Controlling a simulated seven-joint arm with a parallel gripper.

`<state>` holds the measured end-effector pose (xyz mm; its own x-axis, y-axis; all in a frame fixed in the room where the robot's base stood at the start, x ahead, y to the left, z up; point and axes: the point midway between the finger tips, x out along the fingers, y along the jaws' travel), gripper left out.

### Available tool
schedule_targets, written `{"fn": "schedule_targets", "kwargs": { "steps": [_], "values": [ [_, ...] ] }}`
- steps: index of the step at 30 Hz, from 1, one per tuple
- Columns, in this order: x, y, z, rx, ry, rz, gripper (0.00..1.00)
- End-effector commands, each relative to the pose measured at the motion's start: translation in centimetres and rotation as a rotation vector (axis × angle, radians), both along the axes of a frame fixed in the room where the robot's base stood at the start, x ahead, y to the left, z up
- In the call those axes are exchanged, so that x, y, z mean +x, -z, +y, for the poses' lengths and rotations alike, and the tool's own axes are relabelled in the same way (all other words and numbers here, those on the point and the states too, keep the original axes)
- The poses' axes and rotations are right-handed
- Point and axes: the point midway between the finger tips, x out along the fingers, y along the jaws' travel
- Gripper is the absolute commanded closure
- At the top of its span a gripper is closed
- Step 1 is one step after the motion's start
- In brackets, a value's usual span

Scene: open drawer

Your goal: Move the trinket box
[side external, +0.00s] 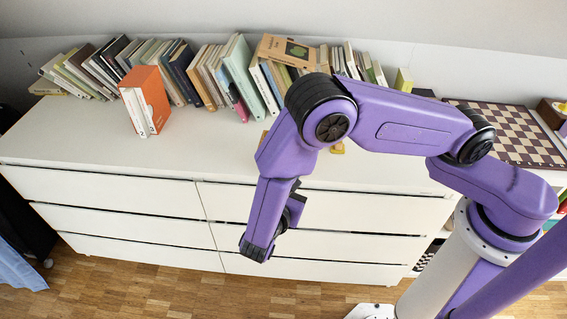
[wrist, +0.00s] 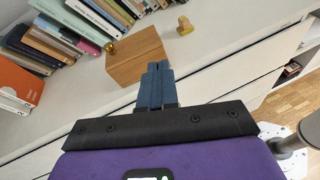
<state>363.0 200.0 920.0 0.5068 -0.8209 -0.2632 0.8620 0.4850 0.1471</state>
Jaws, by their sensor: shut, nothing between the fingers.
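The trinket box appears to be the plain wooden box (wrist: 137,57) on the white dresser top in the wrist view. In the side view it is mostly hidden behind my arm. My gripper (wrist: 158,66) shows in the wrist view with its blue fingers together and nothing between them. The fingertips overlap the box's near side in the picture; I cannot tell whether they touch it. In the side view my arm's end hangs in front of the dresser, and the fingers are not clearly visible.
The white dresser (side external: 85,150) carries a long row of leaning books (side external: 200,75) along the wall. An orange book box (side external: 150,98) stands at the left. A small yellowish piece (wrist: 185,26) lies right of the wooden box. A chessboard (side external: 510,135) is at the right.

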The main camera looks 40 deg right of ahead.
Motion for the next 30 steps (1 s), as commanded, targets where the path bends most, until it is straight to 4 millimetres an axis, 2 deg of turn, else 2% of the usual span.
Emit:
{"fn": "schedule_targets", "kwargs": {
  "steps": [1,6,10,15,20,30],
  "values": [
    [0.2,1.2,0.7,-0.055,-0.038,-0.004,1.00],
    [0.6,4.3,2.3,-0.202,-0.151,-0.025,1.00],
    [0.7,5.8,3.0,-0.270,-0.209,-0.038,1.00],
    [0.9,6.6,3.2,-0.305,-0.238,-0.044,1.00],
    [1.8,6.6,2.2,-0.307,-0.237,-0.043,1.00],
    [6.0,6.6,-2.2,-0.305,-0.235,-0.042,1.00]
  ]
}}
